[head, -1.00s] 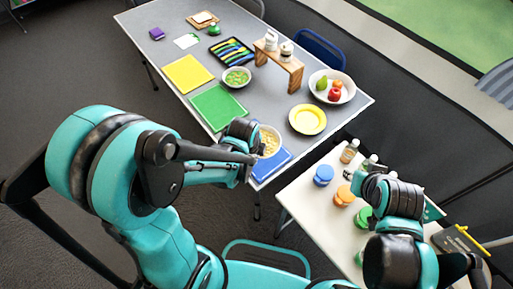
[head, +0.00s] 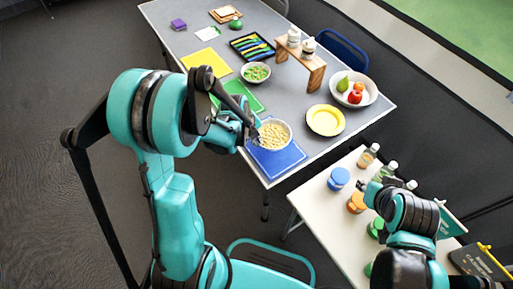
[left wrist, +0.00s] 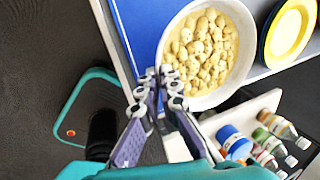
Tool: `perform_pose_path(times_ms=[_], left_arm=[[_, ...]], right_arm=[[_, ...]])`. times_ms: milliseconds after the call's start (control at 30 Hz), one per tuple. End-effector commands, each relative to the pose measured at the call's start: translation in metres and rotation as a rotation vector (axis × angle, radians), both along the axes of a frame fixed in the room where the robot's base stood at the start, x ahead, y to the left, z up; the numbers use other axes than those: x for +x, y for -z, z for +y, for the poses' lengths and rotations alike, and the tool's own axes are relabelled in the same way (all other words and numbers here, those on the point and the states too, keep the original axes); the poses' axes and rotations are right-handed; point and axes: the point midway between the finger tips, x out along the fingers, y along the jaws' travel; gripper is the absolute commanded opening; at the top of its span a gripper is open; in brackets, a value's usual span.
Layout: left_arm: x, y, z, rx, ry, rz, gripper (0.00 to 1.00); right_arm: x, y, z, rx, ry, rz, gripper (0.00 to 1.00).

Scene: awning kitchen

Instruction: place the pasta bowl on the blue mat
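The pasta bowl (head: 275,134) is white and full of pale pasta. In the head view it is over the far part of the blue mat (head: 277,160), at the near corner of the grey table. In the left wrist view the bowl (left wrist: 238,84) lies over the mat's edge (left wrist: 150,30); whether it rests on it or is just above, I cannot tell. My left gripper (head: 254,134) is at the bowl's left side. In the left wrist view its fingertips (left wrist: 160,76) are close together on the bowl's rim. My right gripper (head: 372,191) is over the white side table, its fingers unclear.
A yellow plate (head: 325,120) stands right of the bowl, with a fruit bowl (head: 369,99) beyond. A green mat (head: 253,101) and a bowl of green food (head: 255,79) lie behind. Jars and bottles (head: 338,179) crowd the white side table (head: 318,204).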

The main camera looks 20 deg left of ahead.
Motion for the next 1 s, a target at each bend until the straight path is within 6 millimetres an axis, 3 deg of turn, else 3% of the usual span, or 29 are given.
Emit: perform_pose_path(times_ms=[167, 400, 767, 867, 1000], left_arm=[[0.004, 0.010, 0.004, 0.000, 0.000, 0.000, 0.00], [0.004, 0.044, 0.004, 0.000, 0.000, 0.000, 0.00], [0.003, 0.046, 0.003, 0.000, -0.001, 0.000, 0.00], [0.003, 0.045, 0.004, 0.000, 0.000, 0.000, 0.26], [0.003, 0.045, 0.004, 0.000, -0.001, 0.000, 0.26]], right_arm=[[0.000, 0.006, 0.000, 0.000, 0.000, 0.000, 0.31], [0.000, 0.023, 0.000, 0.000, 0.000, 0.000, 0.31], [0.000, 0.025, 0.000, 0.000, 0.000, 0.000, 0.31], [0.000, 0.024, 0.000, 0.000, 0.000, 0.000, 0.31], [0.000, 0.024, 0.000, 0.000, 0.000, 0.000, 0.31]])
